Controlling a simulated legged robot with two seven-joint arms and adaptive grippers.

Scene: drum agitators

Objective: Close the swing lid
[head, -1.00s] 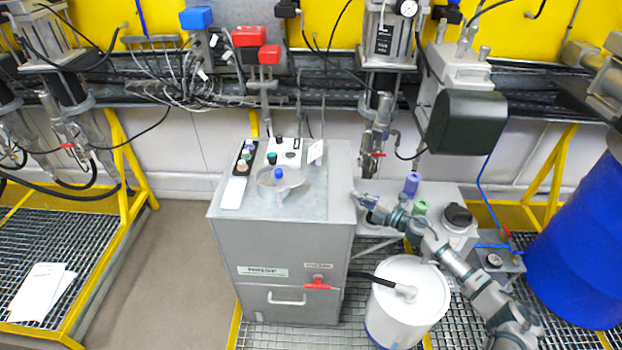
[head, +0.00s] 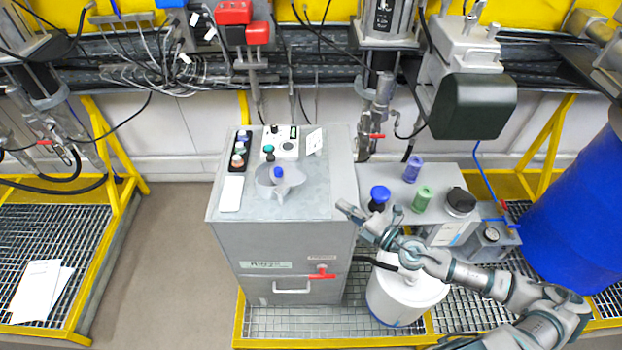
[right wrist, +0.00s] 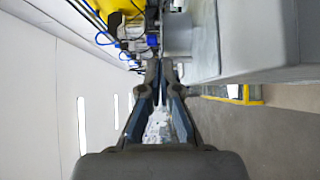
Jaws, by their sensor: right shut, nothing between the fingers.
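A translucent, rounded lid-like piece with a blue knob (head: 279,176) lies on top of the grey cabinet (head: 290,245). I take it for the swing lid; whether it is open or shut is unclear. My right gripper (head: 342,207) is shut and empty, at the cabinet's right edge, to the right of the lid piece and apart from it. In the right wrist view the shut fingers (right wrist: 159,68) point along the cabinet's grey side (right wrist: 250,40). The lid does not show there. My left gripper is not in view.
Blue-capped (head: 380,195), purple (head: 412,170) and green (head: 422,198) containers stand right of the cabinet. A white drum (head: 405,295) stands below my right arm. A control box (head: 284,142) and a dark tray of bottles (head: 239,150) sit on the cabinet. A dark green box (head: 473,106) hangs above.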

